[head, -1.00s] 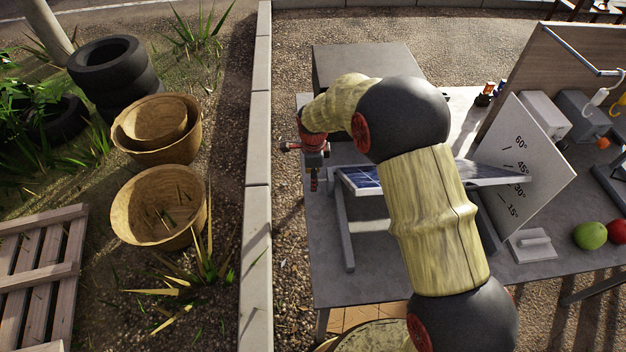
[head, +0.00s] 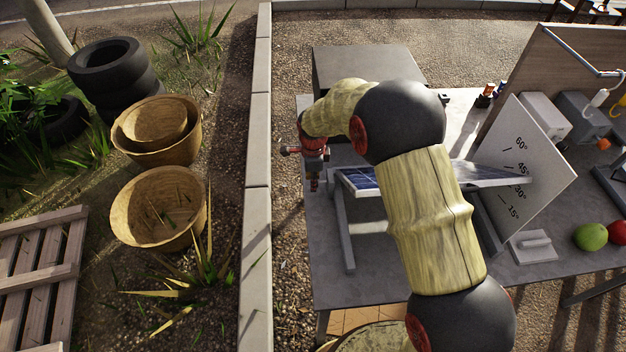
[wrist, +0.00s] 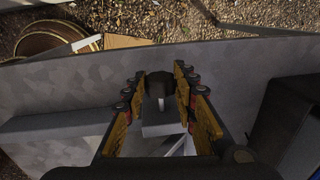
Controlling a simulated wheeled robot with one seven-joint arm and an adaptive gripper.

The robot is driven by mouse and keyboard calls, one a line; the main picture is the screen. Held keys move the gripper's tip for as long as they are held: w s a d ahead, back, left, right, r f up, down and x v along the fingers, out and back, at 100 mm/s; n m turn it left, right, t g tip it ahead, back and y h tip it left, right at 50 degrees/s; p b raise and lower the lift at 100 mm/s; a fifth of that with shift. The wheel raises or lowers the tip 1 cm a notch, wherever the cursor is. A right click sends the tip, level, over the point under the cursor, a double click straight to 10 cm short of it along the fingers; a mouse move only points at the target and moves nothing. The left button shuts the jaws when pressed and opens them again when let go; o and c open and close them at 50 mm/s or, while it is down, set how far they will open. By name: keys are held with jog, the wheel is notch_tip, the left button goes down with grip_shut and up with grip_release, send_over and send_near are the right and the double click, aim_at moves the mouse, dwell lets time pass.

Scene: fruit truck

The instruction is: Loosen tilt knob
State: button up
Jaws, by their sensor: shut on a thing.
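The tilt knob (wrist: 158,86) is a dark knob in the wrist view, between the two fingers of my gripper (wrist: 160,78). The fingers are shut on it from both sides. A light grey block (wrist: 162,128) shows just below the knob. In the head view my gripper (head: 314,184) points down at the left end of the tilted solar panel (head: 357,179), and the knob cannot be made out there. My arm hides the middle of the panel. The white angle board (head: 527,160), marked 15° to 60°, stands at the panel's right end.
The grey table (head: 335,285) has bare room at its front left. A grey leg (head: 345,235) stands under the panel. A green fruit (head: 590,236) and a red fruit (head: 618,232) lie at the right. A grey box (head: 365,62) is behind my gripper.

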jog(key=c, duration=0.3)
jog(key=shift+p, duration=0.45)
jog(key=shift+w+r+g+p, duration=0.15)
jog(key=shift+g+p, duration=0.55)
jog(key=shift+p, duration=0.2)
jog(key=g+p, duration=0.2)
jog(key=shift+w+p, duration=0.1)
jog(key=shift+p, duration=0.2)
jog(key=o, duration=1)
jog(key=shift+o, duration=0.8)
